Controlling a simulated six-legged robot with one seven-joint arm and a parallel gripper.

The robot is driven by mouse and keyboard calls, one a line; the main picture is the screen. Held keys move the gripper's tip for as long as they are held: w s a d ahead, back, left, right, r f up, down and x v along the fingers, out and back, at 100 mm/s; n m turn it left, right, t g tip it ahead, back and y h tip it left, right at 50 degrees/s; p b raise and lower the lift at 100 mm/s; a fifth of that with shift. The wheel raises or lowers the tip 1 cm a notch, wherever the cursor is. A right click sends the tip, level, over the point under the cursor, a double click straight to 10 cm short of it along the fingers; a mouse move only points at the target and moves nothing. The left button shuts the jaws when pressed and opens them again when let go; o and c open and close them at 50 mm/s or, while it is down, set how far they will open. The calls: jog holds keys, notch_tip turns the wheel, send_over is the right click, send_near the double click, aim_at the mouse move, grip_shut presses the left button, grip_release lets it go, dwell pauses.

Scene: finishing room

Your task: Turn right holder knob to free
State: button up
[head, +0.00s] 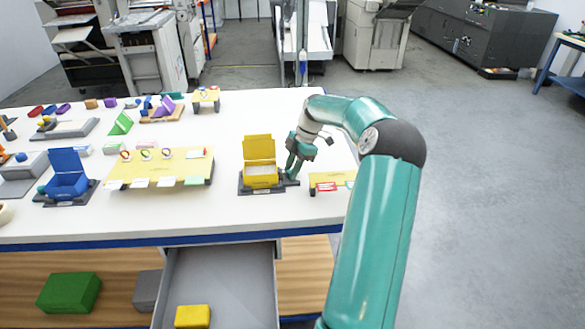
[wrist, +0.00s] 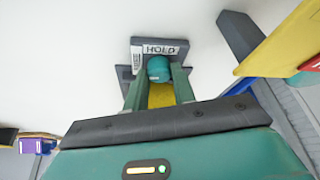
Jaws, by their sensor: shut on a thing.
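The right holder (head: 246,188) is a dark base bearing an open yellow box (head: 261,181) with its lid raised. In the wrist view a round teal knob (wrist: 158,68) sits beside a dark plate (wrist: 150,43) marked HOLD. My gripper (head: 290,176) is low at the right side of the holder, and its fingers hide the knob in the head view. In the wrist view my gripper (wrist: 157,84) is shut on the knob, one finger on each side. A yellow surface shows between the fingers; I cannot tell what it belongs to.
A small yellow board (head: 322,189) with a red card lies close right of my gripper. A blue box (head: 67,183) on another holder and a long yellow board (head: 160,171) stand to the left. An open drawer (head: 220,285) juts out below the table front.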

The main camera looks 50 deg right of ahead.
jog(key=shift+n, duration=0.3)
jog(key=o, duration=0.7)
jog(key=shift+r, duration=0.1)
jog(key=v, duration=1.3)
jog(key=shift+r, duration=0.35)
jog(key=shift+w+d, duration=0.1)
jog(key=shift+w, duration=0.05)
